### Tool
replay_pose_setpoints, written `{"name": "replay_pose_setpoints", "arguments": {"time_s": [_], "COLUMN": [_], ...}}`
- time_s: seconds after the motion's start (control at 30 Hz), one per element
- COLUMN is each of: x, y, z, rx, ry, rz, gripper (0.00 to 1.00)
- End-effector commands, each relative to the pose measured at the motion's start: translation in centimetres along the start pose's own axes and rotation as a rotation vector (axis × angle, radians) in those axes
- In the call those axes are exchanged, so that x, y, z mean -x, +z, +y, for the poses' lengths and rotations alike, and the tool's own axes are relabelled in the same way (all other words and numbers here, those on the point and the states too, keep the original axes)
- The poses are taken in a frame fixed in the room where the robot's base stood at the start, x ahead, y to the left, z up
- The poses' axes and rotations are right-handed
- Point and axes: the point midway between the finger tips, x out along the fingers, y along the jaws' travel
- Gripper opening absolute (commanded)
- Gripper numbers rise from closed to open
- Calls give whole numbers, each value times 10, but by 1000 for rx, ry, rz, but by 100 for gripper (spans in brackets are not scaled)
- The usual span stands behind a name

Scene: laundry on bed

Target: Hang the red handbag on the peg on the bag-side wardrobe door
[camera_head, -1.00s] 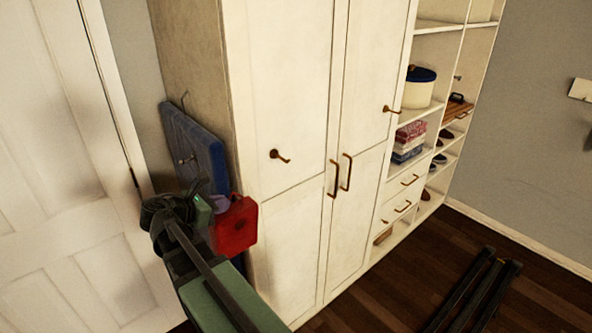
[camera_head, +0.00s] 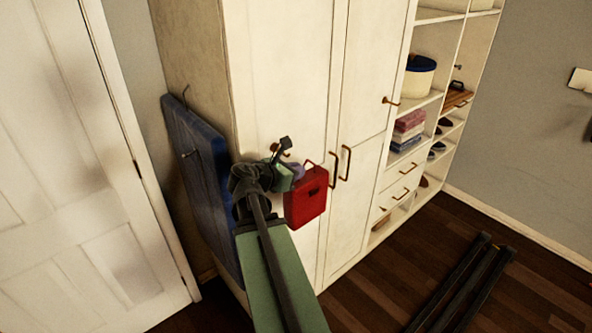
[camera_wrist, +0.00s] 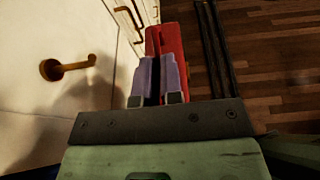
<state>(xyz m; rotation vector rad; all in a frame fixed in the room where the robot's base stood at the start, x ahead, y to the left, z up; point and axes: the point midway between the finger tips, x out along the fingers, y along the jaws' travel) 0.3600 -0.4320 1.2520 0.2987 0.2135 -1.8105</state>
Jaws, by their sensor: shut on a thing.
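The red handbag (camera_head: 306,200) hangs upright from my gripper (camera_head: 297,172), in front of the left wardrobe door (camera_head: 285,80). My gripper is shut on the bag; the exact grip on its handle is not clear. In the wrist view the red handbag (camera_wrist: 167,42) shows just beyond the purple fingers of my gripper (camera_wrist: 157,75). The brass peg (camera_wrist: 55,69) on the door is to the left of the fingers in the wrist view, apart from the bag. In the head view the peg is mostly hidden behind my wrist.
A second peg (camera_head: 390,101) is on the right door. Bar handles (camera_head: 345,162) stand out near the bag. A blue folded board (camera_head: 190,165) leans against the wardrobe side. Open shelves (camera_head: 425,110) are at right. Dark rails (camera_head: 465,280) lie on the floor.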

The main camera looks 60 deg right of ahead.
Motion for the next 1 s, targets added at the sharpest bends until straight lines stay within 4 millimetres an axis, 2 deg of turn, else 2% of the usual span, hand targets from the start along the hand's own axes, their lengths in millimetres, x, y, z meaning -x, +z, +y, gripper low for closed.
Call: {"name": "replay_pose_setpoints", "arguments": {"time_s": [0.27,1.0], "x": [-1,-3], "y": [-1,-6], "z": [13,69], "rx": [0,0], "ry": [0,0], "rz": [-1,-1], "gripper": [0,0]}}
